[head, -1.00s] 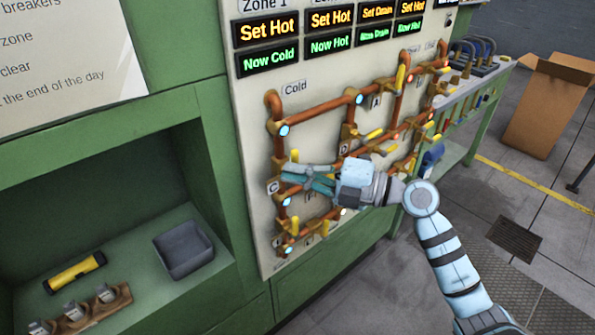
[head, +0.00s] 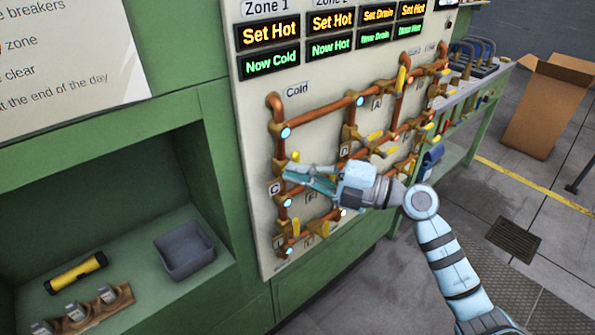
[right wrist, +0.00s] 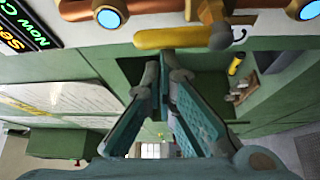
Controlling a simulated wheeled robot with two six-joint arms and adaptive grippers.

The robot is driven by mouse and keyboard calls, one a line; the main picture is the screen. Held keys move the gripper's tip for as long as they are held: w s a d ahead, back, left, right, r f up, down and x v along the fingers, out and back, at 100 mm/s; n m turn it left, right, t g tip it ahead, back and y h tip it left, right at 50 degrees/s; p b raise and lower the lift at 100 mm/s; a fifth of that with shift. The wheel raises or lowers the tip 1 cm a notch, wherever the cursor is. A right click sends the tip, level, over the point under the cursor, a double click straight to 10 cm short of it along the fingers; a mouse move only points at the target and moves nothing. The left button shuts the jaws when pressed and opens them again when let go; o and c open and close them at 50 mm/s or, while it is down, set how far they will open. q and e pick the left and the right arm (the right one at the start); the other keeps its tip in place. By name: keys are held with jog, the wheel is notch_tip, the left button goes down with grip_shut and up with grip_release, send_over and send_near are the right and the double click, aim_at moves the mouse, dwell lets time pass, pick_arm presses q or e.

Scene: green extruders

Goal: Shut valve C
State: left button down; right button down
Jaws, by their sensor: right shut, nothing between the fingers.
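The valve panel carries copper pipes with yellow handles. The label C (head: 275,189) is at the panel's left side. A yellow valve handle (head: 294,157) shows just above my right gripper's fingertips, near that label. My right gripper (head: 288,174) is at the left column of pipes, its fingers shut and empty, partly covering the pipe there. In the right wrist view, a yellow handle (right wrist: 180,39) lies crosswise just beyond the fingertips (right wrist: 166,66); whether they touch it I cannot tell. My left gripper is not in view.
Other yellow handles and pipes (head: 320,112) crowd the panel above, below and right of the gripper. A green recess at left holds a grey bin (head: 184,250) and a yellow flashlight (head: 76,272). A cardboard box (head: 545,105) stands on the floor at right.

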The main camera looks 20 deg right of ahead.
jog(key=shift+d+r+m+y+p, duration=0.1)
jog(key=shift+d+m+y+p, duration=0.2)
jog(key=shift+m, duration=0.3)
jog(key=d+m+t+h+p, duration=0.1)
jog(key=m+t, duration=0.2)
jog(key=m, duration=0.3)
jog(key=w+d+f+m+t+h+p, duration=0.1)
jog(key=d+m+t+h, duration=0.1)
jog(key=m, duration=0.4)
jog(key=w+d+f+m+t+h+p, duration=0.1)
jog(key=d+m+t+p, duration=0.1)
jog(key=m+t, duration=0.3)
jog(key=shift+w+f+m, duration=0.1)
jog(key=shift+m, duration=0.7)
jog(key=s+d+f+p, duration=0.1)
jog(key=s+d, duration=0.2)
jog(key=s, duration=0.5)
jog(key=shift+s+d+p, duration=0.3)
jog(key=shift+d, duration=0.1)
